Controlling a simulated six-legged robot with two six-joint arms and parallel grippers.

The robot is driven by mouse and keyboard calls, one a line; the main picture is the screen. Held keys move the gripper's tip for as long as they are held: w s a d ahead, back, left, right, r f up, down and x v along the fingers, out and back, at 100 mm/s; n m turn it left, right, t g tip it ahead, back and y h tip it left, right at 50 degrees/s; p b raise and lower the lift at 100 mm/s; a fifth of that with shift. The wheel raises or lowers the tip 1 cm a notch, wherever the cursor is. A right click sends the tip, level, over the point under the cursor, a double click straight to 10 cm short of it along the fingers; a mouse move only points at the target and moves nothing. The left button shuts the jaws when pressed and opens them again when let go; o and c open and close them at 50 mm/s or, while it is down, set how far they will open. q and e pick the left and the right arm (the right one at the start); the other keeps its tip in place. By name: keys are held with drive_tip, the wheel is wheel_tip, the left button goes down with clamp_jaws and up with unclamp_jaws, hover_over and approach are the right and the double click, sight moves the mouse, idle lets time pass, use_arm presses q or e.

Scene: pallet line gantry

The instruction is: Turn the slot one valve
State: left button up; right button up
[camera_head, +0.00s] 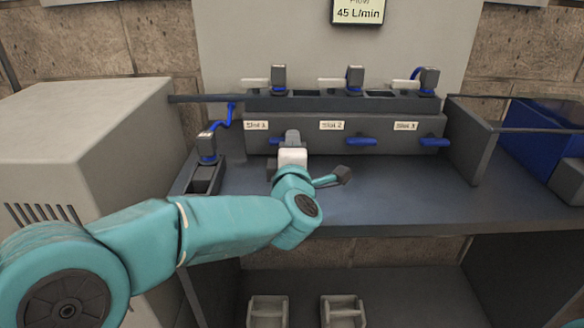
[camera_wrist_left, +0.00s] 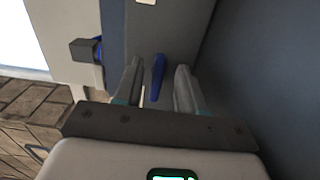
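The slot one valve has a blue handle (camera_head: 274,142) on the front of the grey rack under the "Slot 1" label (camera_head: 256,125). My left gripper (camera_head: 291,138) is in front of it and hides part of the handle in the head view. In the left wrist view the blue handle (camera_wrist_left: 158,76) lies between the two fingers of my left gripper (camera_wrist_left: 159,68), with a gap on each side. The gripper is open and not seen touching the handle. My right gripper is not in view.
Blue handles for slot 2 (camera_head: 361,141) and slot 3 (camera_head: 433,143) sit further right on the rack. A dark block with a blue-tubed connector (camera_head: 206,148) stands left of the rack. A divider wall (camera_head: 468,140) is at the right. The shelf's right front (camera_head: 400,195) is clear.

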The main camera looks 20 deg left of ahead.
use_arm(q)
drive_tip(key=p+v, duration=0.1)
drive_tip(key=v, duration=1.4)
drive_tip(key=shift+r, duration=0.1)
drive_tip(key=shift+s, duration=0.1)
